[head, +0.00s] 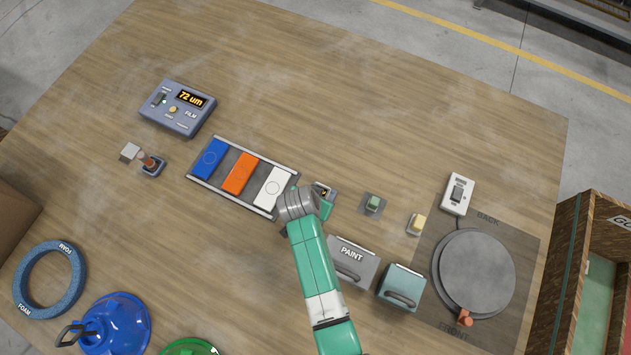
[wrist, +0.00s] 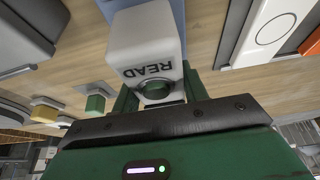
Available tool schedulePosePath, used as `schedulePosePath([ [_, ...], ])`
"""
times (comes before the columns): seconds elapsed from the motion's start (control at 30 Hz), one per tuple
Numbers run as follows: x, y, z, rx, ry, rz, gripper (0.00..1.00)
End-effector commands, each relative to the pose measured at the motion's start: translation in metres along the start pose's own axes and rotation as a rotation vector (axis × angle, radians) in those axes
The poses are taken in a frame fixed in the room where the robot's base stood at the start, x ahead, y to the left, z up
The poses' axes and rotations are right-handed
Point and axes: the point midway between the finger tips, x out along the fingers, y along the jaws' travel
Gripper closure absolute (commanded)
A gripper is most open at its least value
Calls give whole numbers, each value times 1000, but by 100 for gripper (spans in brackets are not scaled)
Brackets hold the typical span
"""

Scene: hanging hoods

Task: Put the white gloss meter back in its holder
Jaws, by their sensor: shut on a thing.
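The white gloss meter (wrist: 147,45), a white block marked READ with a green round part, sits between my gripper's green fingers in the wrist view. My gripper (wrist: 158,92) is shut on it. In the head view my gripper (head: 322,204) is just right of the panel tray and hides most of the meter. A blue-grey pad (wrist: 179,14), probably the holder, shows behind the meter's far end in the wrist view. I cannot tell whether the meter touches it.
Just left is a tray (head: 232,148) with blue, orange and white panels. To the right are green (head: 373,202) and yellow (head: 418,222) blocks on pads. The PAINT box (head: 352,262) and a teal box (head: 402,286) stand in front.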

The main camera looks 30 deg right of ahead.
Motion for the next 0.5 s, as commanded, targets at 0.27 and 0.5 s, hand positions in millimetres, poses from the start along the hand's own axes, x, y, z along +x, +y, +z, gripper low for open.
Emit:
schedulePosePath([
  [0.27,5,0,2,0,2,-1,100],
  [0.5,6,0,2,0,1,-1,31],
])
